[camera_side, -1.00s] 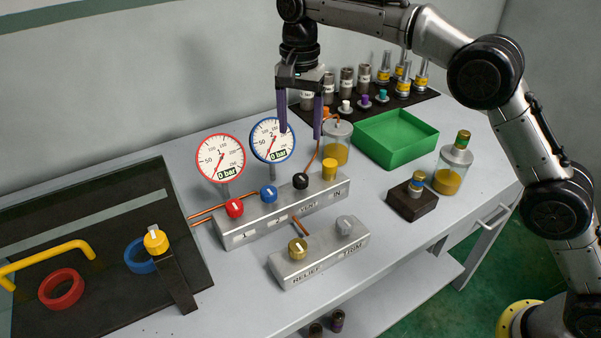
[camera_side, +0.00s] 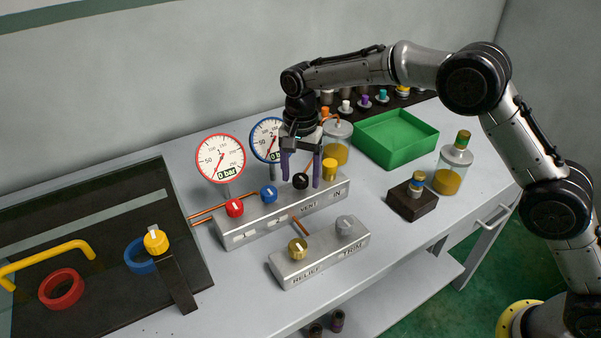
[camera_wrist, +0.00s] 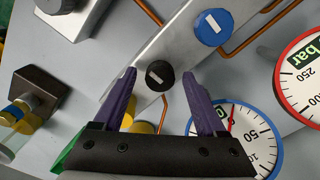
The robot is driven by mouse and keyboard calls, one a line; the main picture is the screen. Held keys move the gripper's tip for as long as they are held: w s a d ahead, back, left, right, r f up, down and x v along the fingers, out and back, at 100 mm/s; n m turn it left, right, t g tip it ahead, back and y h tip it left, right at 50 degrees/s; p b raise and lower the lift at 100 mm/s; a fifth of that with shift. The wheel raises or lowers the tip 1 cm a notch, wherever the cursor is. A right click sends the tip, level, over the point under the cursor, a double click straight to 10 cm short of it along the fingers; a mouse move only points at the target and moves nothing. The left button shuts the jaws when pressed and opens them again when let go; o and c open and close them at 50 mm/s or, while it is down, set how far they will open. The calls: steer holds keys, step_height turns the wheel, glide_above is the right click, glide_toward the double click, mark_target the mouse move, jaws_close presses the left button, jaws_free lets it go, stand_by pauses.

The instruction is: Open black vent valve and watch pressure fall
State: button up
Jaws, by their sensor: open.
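The black vent valve knob (camera_side: 300,181) sits on the grey manifold block (camera_side: 270,222), between the blue knob (camera_side: 268,194) and the yellow knob (camera_side: 330,168). My gripper (camera_side: 301,180) is open, its purple fingers pointing down on either side of the black knob. In the wrist view the black knob (camera_wrist: 159,75), with its white mark, lies between and just beyond the fingertips (camera_wrist: 158,78); no contact is visible. The red-rimmed gauge (camera_side: 220,158) reads 0 bar. The blue-rimmed gauge (camera_side: 265,138) is partly hidden by my gripper; its reading is not clear.
A red knob (camera_side: 234,208) sits on the block's left part. A second block (camera_side: 318,255) with brass and grey knobs stands in front. A green tray (camera_side: 397,137), a dark block (camera_side: 411,200) and a bottle (camera_side: 453,166) stand to the right. Copper pipes run near the knobs.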

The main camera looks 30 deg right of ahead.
jaws_close()
stand_by(0.3)
